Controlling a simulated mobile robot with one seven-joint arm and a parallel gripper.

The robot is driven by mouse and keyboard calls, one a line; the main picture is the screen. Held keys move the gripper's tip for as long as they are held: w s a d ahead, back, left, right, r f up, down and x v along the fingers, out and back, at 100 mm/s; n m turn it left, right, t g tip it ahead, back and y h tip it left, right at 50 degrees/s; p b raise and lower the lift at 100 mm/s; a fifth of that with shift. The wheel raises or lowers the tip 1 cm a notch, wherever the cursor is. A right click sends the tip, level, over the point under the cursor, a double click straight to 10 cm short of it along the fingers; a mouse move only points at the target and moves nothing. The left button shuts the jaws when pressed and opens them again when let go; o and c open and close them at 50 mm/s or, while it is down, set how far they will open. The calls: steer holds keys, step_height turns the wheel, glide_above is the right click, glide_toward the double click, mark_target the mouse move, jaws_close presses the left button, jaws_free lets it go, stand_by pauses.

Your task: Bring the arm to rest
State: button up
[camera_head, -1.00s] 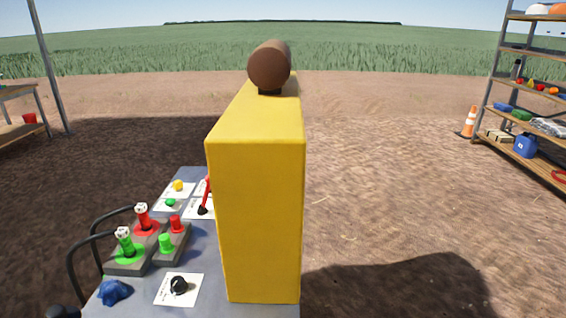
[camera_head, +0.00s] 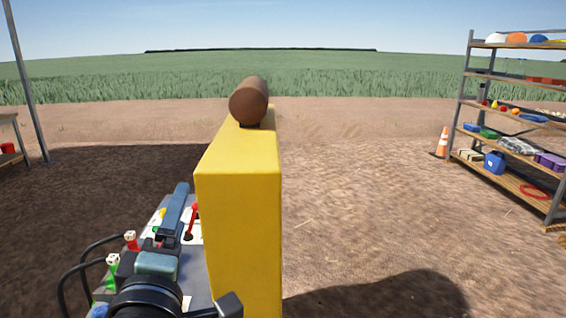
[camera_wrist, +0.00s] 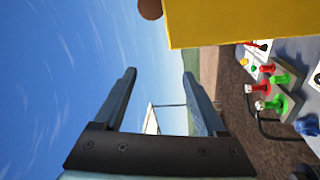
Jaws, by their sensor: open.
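My gripper (camera_wrist: 159,76) is open and empty in the wrist view, with its two dark blue fingers spread apart and nothing between them. In the head view my arm reaches up from the bottom edge over the grey control panel (camera_head: 198,286), just left of the tall yellow box (camera_head: 238,225). It hides much of the panel. A red lever (camera_head: 194,217) shows just right of the fingers. The yellow box also shows at the top of the wrist view (camera_wrist: 240,20).
Green and red joysticks (camera_head: 131,241) stand at the panel's left, beside black curved rails (camera_head: 70,280). A brown cylinder (camera_head: 249,101) sits atop the yellow box. Shelves (camera_head: 500,175) and a traffic cone (camera_head: 442,142) stand at right. Bare ground lies between.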

steer(key=s+d+r+m+t, duration=0.2)
steer(key=s+d+r+m, duration=0.2)
steer(key=r, duration=0.5)
steer(key=s+d+r+m+t+h+p, duration=0.1)
steer(key=s+d+r+m+t, duration=0.2)
steer(key=r, duration=0.6)
steer(key=s+d+r+m+t+h+p, duration=0.1)
steer(key=s+d+r+m+t, duration=0.2)
steer(key=s+d+r+m, duration=0.4)
step_height(320, 180, up, 2)
steer(key=shift+s+d+r+m, duration=0.2)
steer(key=shift+d+m, duration=0.3)
steer(key=shift+m, duration=0.6)
steer(key=shift+f, duration=0.15)
